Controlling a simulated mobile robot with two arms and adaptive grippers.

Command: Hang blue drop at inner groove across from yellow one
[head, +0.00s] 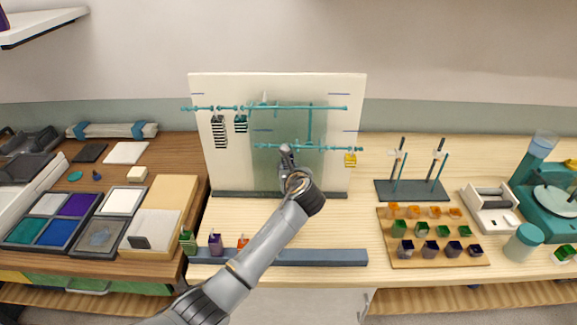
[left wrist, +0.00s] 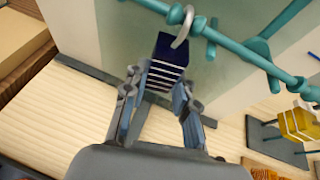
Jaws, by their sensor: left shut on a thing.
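The blue drop (left wrist: 166,63) is a dark navy block with white stripes and a pale hook (left wrist: 183,25). My left gripper (left wrist: 158,92) is shut on it. The hook overlaps the lower teal rod (left wrist: 235,48) in the left wrist view; I cannot tell whether it rests in a groove. In the head view my left gripper (head: 286,152) is at the left part of the lower rod (head: 325,148) and hides the drop. The yellow drop (head: 350,159) hangs near that rod's right end; it also shows in the left wrist view (left wrist: 299,122). My right gripper is not in view.
The upper rod (head: 290,108) carries a black-and-white striped drop (head: 219,132) and a teal striped one (head: 240,123) at its left. A pale panel (head: 345,90) stands close behind. A blue-grey bar (head: 330,257) lies in front. A rack of small blocks (head: 400,262) is at right.

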